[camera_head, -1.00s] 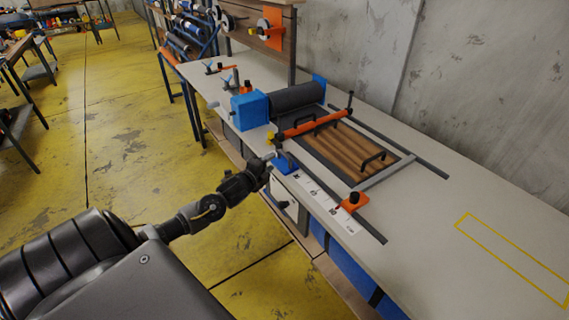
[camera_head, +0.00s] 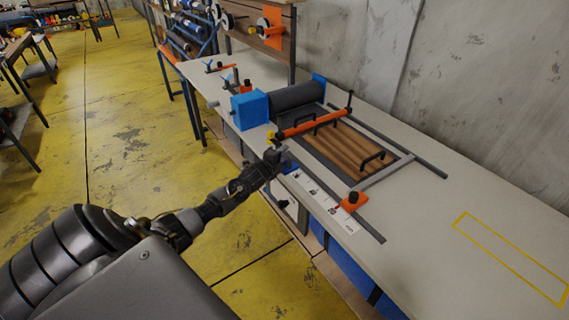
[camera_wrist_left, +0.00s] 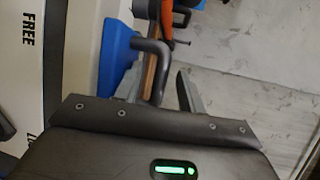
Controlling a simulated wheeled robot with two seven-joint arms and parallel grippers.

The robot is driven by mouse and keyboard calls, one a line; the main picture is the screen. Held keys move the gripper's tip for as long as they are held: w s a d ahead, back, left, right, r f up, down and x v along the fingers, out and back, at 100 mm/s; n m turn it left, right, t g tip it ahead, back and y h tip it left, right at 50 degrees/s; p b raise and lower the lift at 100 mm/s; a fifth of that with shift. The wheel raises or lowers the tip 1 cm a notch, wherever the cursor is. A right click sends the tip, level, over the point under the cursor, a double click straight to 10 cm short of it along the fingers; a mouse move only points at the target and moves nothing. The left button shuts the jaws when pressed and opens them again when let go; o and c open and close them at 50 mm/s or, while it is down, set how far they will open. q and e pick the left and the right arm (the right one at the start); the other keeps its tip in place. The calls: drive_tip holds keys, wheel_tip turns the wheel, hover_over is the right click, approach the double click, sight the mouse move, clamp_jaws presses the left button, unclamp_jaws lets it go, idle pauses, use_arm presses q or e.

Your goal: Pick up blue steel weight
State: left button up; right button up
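The blue steel weight (camera_head: 291,166) sits on the near edge of the workbench, mostly hidden behind my left gripper (camera_head: 276,157) in the head view. In the left wrist view the blue weight (camera_wrist_left: 116,57) shows at upper left, with a dark bent handle (camera_wrist_left: 157,72) at its right side. My left gripper (camera_wrist_left: 157,88) is open there, its two fingers apart on either side of the handle. I cannot tell whether a finger touches it. My right gripper is not in view.
The workbench (camera_head: 420,225) carries a frame with a wooden slatted panel (camera_head: 345,148), an orange bar (camera_head: 312,124), a dark roller (camera_head: 297,95) and a blue box (camera_head: 249,110). An orange clamp (camera_head: 351,201) stands to the right. A yellow outlined rectangle (camera_head: 510,258) is empty.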

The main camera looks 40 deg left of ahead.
use_arm(q)
drive_tip(key=shift+x, duration=0.75)
clamp_jaws()
idle(0.9)
drive_tip(key=shift+a+r, duration=0.1)
drive_tip(key=shift+r, duration=0.1)
